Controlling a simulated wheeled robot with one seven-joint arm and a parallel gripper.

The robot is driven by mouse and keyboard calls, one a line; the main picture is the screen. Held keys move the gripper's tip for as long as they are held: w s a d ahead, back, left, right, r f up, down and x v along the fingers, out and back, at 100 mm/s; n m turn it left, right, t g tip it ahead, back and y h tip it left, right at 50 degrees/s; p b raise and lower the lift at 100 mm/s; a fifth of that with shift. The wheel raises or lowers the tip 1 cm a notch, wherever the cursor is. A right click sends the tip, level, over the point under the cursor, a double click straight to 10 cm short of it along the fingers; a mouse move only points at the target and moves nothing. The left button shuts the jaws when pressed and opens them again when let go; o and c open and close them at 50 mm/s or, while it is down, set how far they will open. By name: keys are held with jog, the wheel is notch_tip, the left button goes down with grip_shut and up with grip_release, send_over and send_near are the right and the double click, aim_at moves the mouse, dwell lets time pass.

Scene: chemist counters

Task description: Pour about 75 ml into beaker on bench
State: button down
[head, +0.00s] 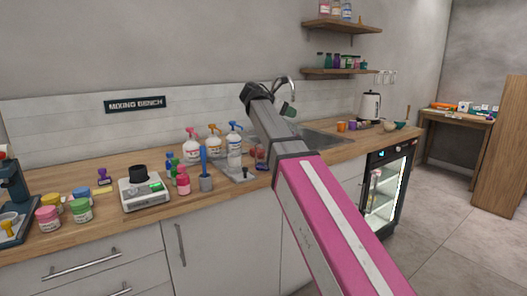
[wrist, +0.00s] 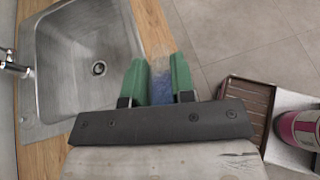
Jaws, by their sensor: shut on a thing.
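My gripper (wrist: 158,68) has two green fingers and is shut on a clear, see-through container (wrist: 160,88) with a blue tint low in it. Its exact shape and fill level cannot be told. In the wrist view it is at the counter's front edge, right of the sink. In the head view only a bit of green of my gripper (head: 288,111) shows behind my arm, above the sink area, and the held container is hidden. I cannot clearly pick out the beaker on the bench in either view.
The sink (head: 318,137) is behind my arm. A glass-door fridge (head: 388,185) is below.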

jog(key=shift+s+a+r+h, duration=0.15)
jog(key=shift+a+r+h, duration=0.1)
jog(key=shift+a+h, duration=0.05)
dwell(0.8)
jog(key=d+f+y, duration=0.1)
jog(key=w+d+f+g+y, duration=0.1)
jog(key=shift+d+y, duration=0.15)
jog(key=shift+y, duration=0.15)
jog(key=shift+d+f+y, duration=0.1)
jog(key=shift+f+y, duration=0.2)
jog(key=shift+f, duration=0.05)
jog(key=shift+w+d+f+g+y, duration=0.25)
jog(key=shift+d+f+y, duration=0.15)
jog(key=shift+f+y, duration=0.15)
jog(key=shift+w+d+f+g+y, duration=0.1)
jog(key=shift+d+f+g+y, duration=0.2)
jog(key=shift+f+y, duration=0.2)
jog(key=shift+d+f, duration=0.1)
jog(key=shift+d, duration=0.05)
jog(key=shift+w+d+f, duration=0.1)
jog(key=shift+d+f, duration=0.05)
jog(key=shift+w+d+f+g+y+b, duration=0.45)
jog(key=shift+d+f+y, duration=0.65)
jog(key=shift+f+y, duration=0.15)
jog(key=shift+w+d+f+g+y+b, duration=0.3)
jog(key=shift+w+d+f+g+y, duration=0.15)
jog(key=shift+d+f+y, duration=0.85)
jog(key=shift+w+d+f+g+y+b, duration=0.45)
jog(key=shift+d+f+y, duration=0.55)
jog(key=shift+f, duration=0.4)
